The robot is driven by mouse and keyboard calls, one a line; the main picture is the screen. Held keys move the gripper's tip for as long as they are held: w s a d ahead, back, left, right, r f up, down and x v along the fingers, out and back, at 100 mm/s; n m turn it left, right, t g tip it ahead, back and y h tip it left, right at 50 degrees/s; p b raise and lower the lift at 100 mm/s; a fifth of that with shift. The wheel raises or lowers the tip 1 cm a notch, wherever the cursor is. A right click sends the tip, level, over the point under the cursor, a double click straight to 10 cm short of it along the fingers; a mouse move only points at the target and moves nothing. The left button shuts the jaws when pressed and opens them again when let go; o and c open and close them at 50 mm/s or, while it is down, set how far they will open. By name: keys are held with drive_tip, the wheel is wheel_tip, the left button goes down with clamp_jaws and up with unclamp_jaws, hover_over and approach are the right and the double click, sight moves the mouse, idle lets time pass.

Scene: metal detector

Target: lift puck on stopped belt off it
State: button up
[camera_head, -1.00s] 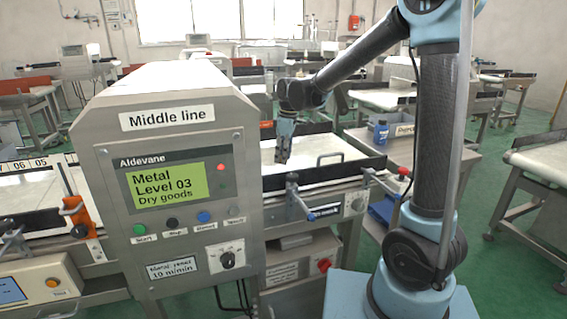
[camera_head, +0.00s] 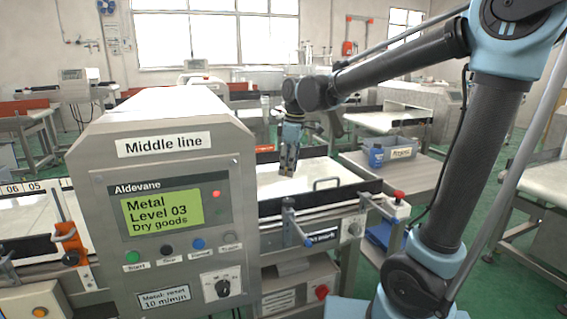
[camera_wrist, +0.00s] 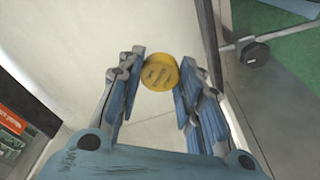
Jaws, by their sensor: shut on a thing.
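The yellow puck (camera_wrist: 159,73) shows in the wrist view between my fingertips, with dark lettering on its face. My gripper (camera_wrist: 160,80) is shut on it, one blue finger on each side. In the head view my gripper (camera_head: 288,162) points down over the pale belt (camera_head: 330,168) beyond the detector housing. The puck cannot be made out there. How far the puck is from the belt surface is hard to tell.
The metal detector (camera_head: 165,185) stands at the front left, its green screen reading Metal Level 03. A dark side rail (camera_head: 325,196) and a metal handle (camera_head: 327,183) edge the belt. A grey bin (camera_head: 400,151) with a blue container stands at the right.

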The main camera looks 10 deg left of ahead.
drive_tip(key=s+d, duration=0.4)
drive_tip(key=s, duration=0.3)
drive_tip(key=shift+d, duration=0.15)
